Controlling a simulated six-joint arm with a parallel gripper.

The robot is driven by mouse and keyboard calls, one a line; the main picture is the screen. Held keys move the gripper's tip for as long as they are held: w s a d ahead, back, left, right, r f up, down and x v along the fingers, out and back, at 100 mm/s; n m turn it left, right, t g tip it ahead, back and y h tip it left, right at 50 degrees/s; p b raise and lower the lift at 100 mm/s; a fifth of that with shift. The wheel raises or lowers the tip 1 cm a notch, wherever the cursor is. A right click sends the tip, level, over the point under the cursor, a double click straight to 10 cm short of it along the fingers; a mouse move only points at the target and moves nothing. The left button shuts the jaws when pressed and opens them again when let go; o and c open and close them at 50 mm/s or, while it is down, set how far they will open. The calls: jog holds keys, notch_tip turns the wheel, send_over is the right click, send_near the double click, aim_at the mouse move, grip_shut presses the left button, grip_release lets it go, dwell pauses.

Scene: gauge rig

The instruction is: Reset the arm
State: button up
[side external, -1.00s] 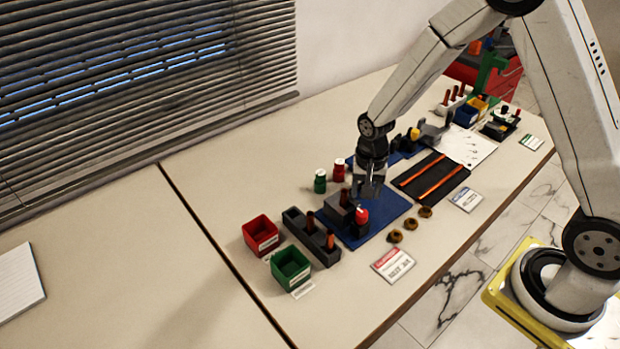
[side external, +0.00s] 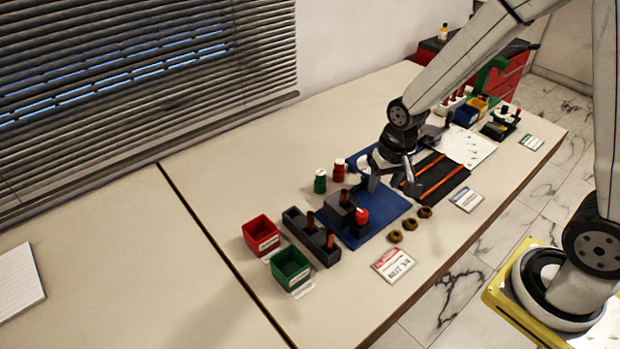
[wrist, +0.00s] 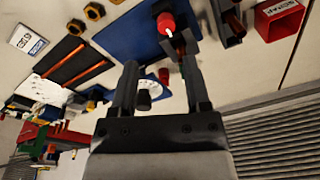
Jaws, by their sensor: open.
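My gripper (side external: 393,187) is open and empty, above the right part of the blue mat (side external: 388,214) and apart from the objects there. In the wrist view my gripper (wrist: 160,72) shows two spread fingers with no object held between them. A red-topped piece (side external: 361,215) stands on the mat beside a dark grey block (side external: 338,206), left of my gripper. The red-topped piece also shows in the wrist view (wrist: 166,22), beyond the fingertips. Part of the mat's back edge is hidden behind my wrist.
A red bin (side external: 261,235), a green bin (side external: 291,268) and a dark block with brown pegs (side external: 312,238) stand left. Several brass nuts (side external: 409,224) lie in front. A black tray with orange strips (side external: 432,180) lies right. The left table is mostly clear.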

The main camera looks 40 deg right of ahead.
jog(key=s+r+n+t, duration=0.1)
jog(key=s+r+n, duration=0.3)
jog(key=s, duration=0.2)
jog(key=shift+s+a+n, duration=0.25)
jog(key=shift+s+n, duration=0.05)
